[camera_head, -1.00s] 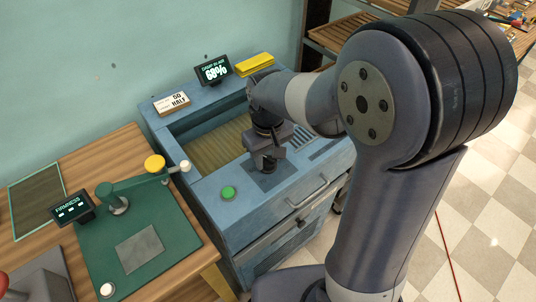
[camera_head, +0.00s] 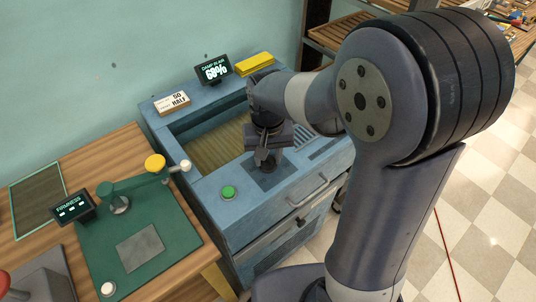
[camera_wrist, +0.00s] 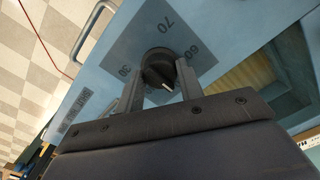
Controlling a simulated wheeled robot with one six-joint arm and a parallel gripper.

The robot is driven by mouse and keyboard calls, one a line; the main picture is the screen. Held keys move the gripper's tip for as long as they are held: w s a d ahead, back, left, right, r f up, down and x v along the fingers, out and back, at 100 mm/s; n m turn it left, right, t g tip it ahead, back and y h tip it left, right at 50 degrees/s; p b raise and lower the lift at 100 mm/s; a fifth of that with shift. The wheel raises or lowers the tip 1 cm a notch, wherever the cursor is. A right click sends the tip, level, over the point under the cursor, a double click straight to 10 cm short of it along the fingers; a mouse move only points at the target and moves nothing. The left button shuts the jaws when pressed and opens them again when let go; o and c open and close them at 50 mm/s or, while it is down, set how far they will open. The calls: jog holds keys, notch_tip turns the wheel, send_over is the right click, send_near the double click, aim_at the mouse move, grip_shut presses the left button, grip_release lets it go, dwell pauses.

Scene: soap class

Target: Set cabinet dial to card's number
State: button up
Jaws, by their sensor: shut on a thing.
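The dial is a round black knob (camera_wrist: 157,66) with a white pointer line, on a grey plate (camera_wrist: 136,38) on the blue cabinet (camera_head: 212,196). My gripper (camera_wrist: 160,82) is shut on it, one finger on each side. In the wrist view the pointer faces down and slightly right, toward my palm. The numbers 70, 60 and 30 show around the knob; any others are hidden by my gripper. In the head view my gripper (camera_head: 264,165) stands over the plate and hides most of the knob. The white card (camera_head: 172,103) on the cabinet's back ledge reads 50 HALF.
A display (camera_head: 213,70) reading 68% and a yellow block (camera_head: 255,63) stand on the back ledge. A green lever press (camera_head: 125,195) stands on the wooden table. The cabinet front has a handle (camera_head: 308,193).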

aim_at(268, 157)
jog(key=o, duration=1)
jog(key=shift+r, duration=0.15)
notch_tip(268, 157, up, 11)
jog(key=shift+f, duration=0.2)
notch_tip(268, 157, down, 11)
jog(key=shift+r, duration=0.1)
dwell(0.3)
jog(key=shift+n, duration=0.3)
